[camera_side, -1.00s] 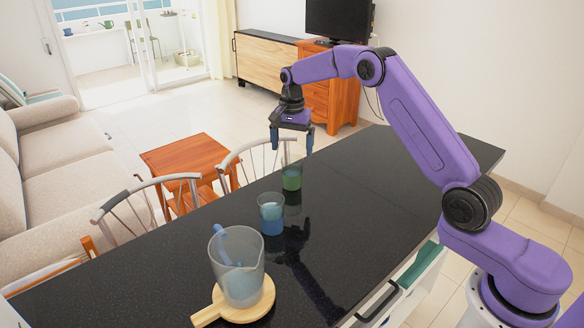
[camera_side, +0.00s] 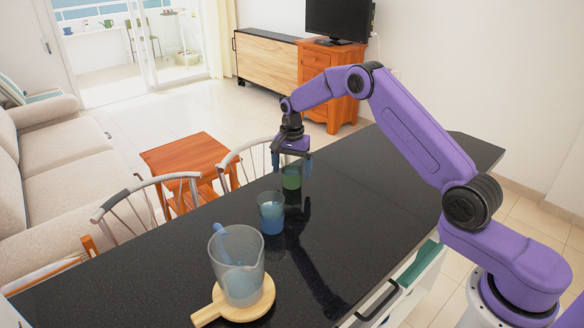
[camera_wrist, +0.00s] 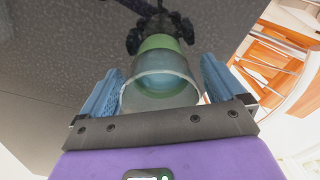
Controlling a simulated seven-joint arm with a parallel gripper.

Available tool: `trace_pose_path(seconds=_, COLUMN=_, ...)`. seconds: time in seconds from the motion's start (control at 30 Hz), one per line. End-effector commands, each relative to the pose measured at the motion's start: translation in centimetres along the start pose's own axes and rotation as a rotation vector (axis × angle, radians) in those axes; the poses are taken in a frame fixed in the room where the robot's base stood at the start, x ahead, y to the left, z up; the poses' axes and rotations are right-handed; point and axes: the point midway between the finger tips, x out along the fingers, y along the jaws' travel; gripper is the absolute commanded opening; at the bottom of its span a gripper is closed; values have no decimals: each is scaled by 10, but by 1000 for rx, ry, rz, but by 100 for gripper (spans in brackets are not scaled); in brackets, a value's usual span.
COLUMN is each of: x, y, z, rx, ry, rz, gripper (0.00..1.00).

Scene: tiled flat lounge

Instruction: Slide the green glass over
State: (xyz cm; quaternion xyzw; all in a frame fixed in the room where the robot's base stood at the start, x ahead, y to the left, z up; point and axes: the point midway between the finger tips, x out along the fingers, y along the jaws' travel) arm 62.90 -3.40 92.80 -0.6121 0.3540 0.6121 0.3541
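The green glass (camera_side: 291,179) stands upright on the black counter (camera_side: 345,215), the farthest of the vessels in the side view. My gripper (camera_side: 292,168) is lowered over it, with one finger on either side of its upper part. In the wrist view the green glass (camera_wrist: 160,88) lies between the two blue fingers (camera_wrist: 162,92). The fingers look spread, with a gap on the right side and little or none visible on the left. Contact cannot be told.
A blue glass (camera_side: 271,213) stands nearer the camera on the counter. Nearer still, a clear pitcher (camera_side: 240,262) stands on a round wooden board (camera_side: 206,313). Chairs (camera_side: 150,200) stand along the counter's left edge. The counter to the right of the glasses is clear.

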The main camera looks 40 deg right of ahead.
Motion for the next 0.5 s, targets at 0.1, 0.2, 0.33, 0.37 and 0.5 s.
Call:
trace_pose_path(seconds=0.1, x=0, y=0, z=0, rx=0, ry=0, rz=0, gripper=57)
trace_pose_path(seconds=0.2, x=0, y=0, z=0, rx=0, ry=0, rz=0, gripper=32)
trace_pose_path(seconds=0.33, x=0, y=0, z=-1, rx=1, ry=0, rz=0, gripper=32)
trace_pose_path(seconds=0.37, x=0, y=1, z=-2, rx=1, ry=0, rz=0, gripper=32)
trace_pose_path(seconds=0.5, x=0, y=3, z=-7, rx=2, ry=0, rz=0, gripper=32)
